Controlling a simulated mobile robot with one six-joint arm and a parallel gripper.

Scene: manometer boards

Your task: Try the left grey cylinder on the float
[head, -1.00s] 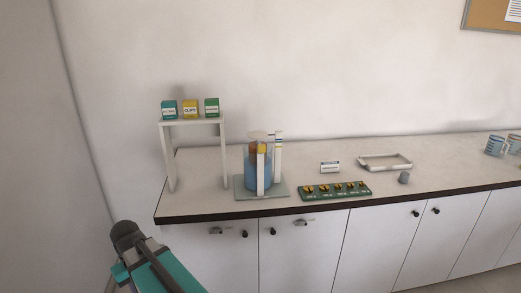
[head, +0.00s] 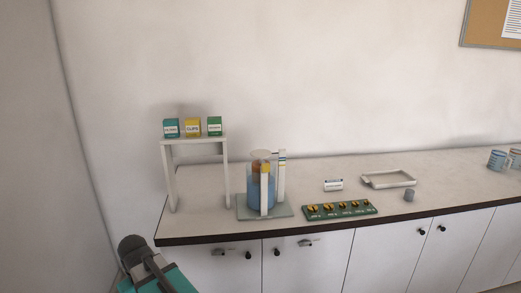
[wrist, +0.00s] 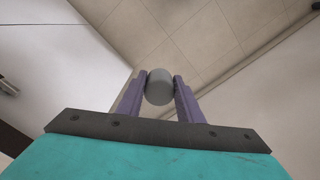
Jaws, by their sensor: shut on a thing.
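A grey cylinder (wrist: 160,87) is between the two purple fingers of my gripper (wrist: 160,90) in the wrist view, and the gripper is shut on it. In the head view only my arm shows, at the lower left, well apart from the float; the fingers are out of that picture. The float, with an orange-brown body (head: 257,169) and a pale disc on top (head: 261,154), stands in a clear vessel of blue liquid (head: 254,193) on a grey base. The disc looks empty. Another grey cylinder (head: 409,195) stands on the counter at the right.
A white shelf (head: 195,139) with three small boxes stands left of the vessel. A green board of brass weights (head: 340,211), a small label card (head: 333,185) and a white tray (head: 388,180) lie to the right.

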